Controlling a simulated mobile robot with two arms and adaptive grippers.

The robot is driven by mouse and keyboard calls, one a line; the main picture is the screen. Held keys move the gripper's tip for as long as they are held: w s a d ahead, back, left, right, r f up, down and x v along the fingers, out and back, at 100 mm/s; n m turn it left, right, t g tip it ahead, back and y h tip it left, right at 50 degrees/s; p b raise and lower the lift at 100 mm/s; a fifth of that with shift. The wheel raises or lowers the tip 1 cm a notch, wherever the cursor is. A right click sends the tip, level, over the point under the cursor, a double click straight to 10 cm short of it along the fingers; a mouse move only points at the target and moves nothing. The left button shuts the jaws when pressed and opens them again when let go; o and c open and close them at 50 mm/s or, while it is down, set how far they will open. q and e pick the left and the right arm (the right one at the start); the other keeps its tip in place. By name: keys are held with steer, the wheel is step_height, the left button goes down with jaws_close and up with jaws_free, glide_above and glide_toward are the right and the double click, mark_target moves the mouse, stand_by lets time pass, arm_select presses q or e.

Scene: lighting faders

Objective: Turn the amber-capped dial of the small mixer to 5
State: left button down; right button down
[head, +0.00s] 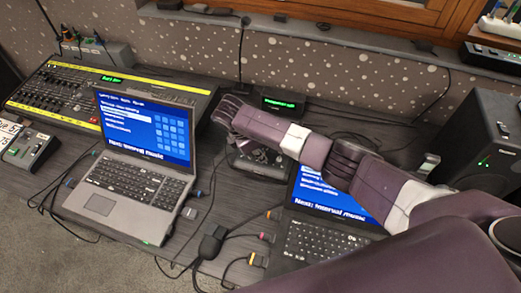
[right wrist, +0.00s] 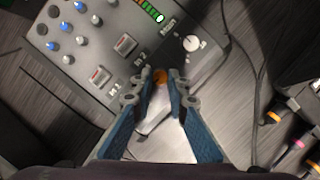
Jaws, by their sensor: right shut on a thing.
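The small mixer (right wrist: 125,22) is a grey panel with blue and white knobs, a lit level strip and square buttons, filling the top of the right wrist view. The amber-capped dial (right wrist: 160,75) shows as an orange spot between my right fingertips (right wrist: 160,85), which are shut on it. The fingers hide most of the dial, and its setting cannot be read. In the head view my right gripper (head: 252,152) is over the mixer, behind the two laptops, and hides much of it. My left gripper is not in view.
A grey laptop (head: 133,188) stands left of my gripper, and a dark laptop (head: 325,240) lies partly under my right arm. A large mixing desk (head: 60,100) is at the left, a black speaker (head: 487,135) at the right. Cables cross the desk in front.

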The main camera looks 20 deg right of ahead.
steer(key=m+g, duration=0.1)
steer(key=m, duration=0.2)
steer(key=shift+w+m, duration=0.1)
steer(key=shift+m, duration=0.3)
steer(key=m+g, duration=0.1)
steer(key=m, duration=0.3)
steer(key=shift+w+d+m+y, duration=0.1)
steer(key=shift+w+m+y, duration=0.05)
steer(key=shift+m+y, duration=0.2)
steer(key=m+g+y, duration=0.1)
steer(key=m, duration=0.3)
steer(key=shift+w+d, duration=0.1)
steer(key=shift+d+r+m+y, duration=0.15)
steer(key=shift+m+y, duration=0.3)
steer(key=shift+m, duration=1.5)
steer(key=shift+w, duration=0.1)
steer(key=c, duration=1.9)
jaws_free()
steer(key=r, duration=0.4)
steer(key=w+a+r, duration=0.1)
steer(key=r, duration=0.2)
steer(key=w+r, duration=0.1)
steer(key=r, duration=0.3)
steer(key=shift+a+r, duration=0.2)
steer(key=shift+r, duration=0.1)
